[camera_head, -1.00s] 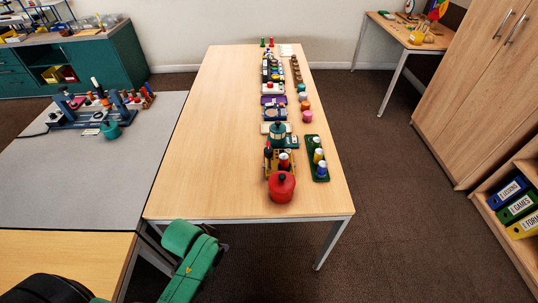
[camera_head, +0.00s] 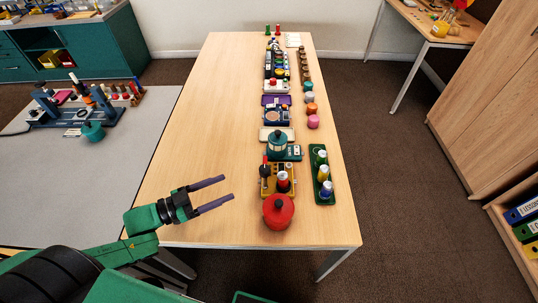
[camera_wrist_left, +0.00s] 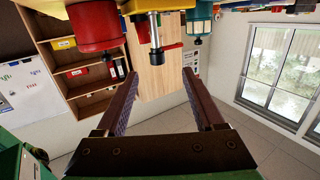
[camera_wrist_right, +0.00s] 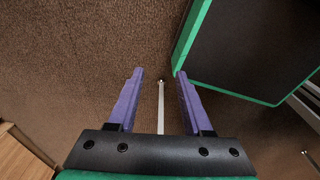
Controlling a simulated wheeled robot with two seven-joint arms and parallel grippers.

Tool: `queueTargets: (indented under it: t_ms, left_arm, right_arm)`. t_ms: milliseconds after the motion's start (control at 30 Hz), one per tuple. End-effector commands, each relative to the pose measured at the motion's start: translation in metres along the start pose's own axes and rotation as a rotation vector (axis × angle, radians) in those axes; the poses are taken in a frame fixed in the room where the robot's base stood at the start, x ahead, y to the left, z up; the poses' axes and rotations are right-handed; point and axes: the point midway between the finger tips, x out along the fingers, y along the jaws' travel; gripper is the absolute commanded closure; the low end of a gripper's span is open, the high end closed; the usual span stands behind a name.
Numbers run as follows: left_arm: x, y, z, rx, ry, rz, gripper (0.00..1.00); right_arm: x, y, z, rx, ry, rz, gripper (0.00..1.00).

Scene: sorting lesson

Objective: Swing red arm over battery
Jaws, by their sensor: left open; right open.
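A yellow stand (camera_head: 267,189) sits near the front of the table. It bears a dark upright post with a red part (camera_head: 265,160) on top and a red cylinder (camera_head: 283,184) with a pale cap. In the left wrist view, upside down, a red arm (camera_wrist_left: 170,47) sticks out sideways from a metal post. I cannot tell for sure which part is the battery. My left gripper (camera_head: 228,188) is open and empty, left of the stand, its fingers pointing at it without touching. My right gripper (camera_wrist_right: 159,72) is open and empty over brown carpet, outside the head view.
A red pot (camera_head: 278,212) stands in front of the stand, a teal lantern-like jar (camera_head: 278,142) behind it. A green tray (camera_head: 319,190) with several capped bottles lies to its right. The wooden table (camera_head: 205,110) is clear on its left half.

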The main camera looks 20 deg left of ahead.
Motion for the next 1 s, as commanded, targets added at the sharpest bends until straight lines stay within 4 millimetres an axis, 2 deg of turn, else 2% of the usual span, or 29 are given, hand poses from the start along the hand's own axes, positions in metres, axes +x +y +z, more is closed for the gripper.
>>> queueTargets:
  t_ms: [67, 167, 267, 400, 600, 700, 833, 1000]
  left_arm:
    - [-0.007, -0.001, -0.006, 0.001, 0.032, 0.027, 0.30]
    - [-0.002, -0.001, -0.009, -0.001, 0.049, 0.035, 0.30]
    - [0.017, 0.000, -0.011, 0.000, 0.055, 0.035, 0.30]
    - [0.054, 0.001, -0.014, 0.003, 0.056, 0.034, 0.30]
    - [0.106, 0.003, -0.017, 0.000, 0.053, 0.033, 0.30]
    - [0.124, 0.003, -0.018, 0.001, 0.051, 0.032, 0.30]
    - [0.136, 0.004, -0.017, 0.000, 0.048, 0.033, 0.30]
    - [0.137, 0.004, -0.017, 0.000, 0.047, 0.034, 0.30]
  right_arm:
    - [0.000, 0.001, -0.002, 0.000, 0.004, 0.001, 0.50]
    - [0.002, 0.001, -0.001, 0.001, 0.002, 0.001, 0.50]
    - [0.005, 0.000, 0.005, 0.001, -0.007, 0.000, 0.50]
    - [0.009, 0.000, 0.016, 0.001, -0.023, 0.000, 0.50]
    - [0.009, 0.002, 0.013, 0.001, -0.018, 0.003, 0.50]
    - [0.008, 0.003, 0.010, 0.001, -0.014, 0.004, 0.50]
    - [0.008, 0.004, 0.009, 0.001, -0.012, 0.005, 0.50]
    - [0.008, 0.004, 0.009, 0.000, -0.012, 0.005, 0.50]
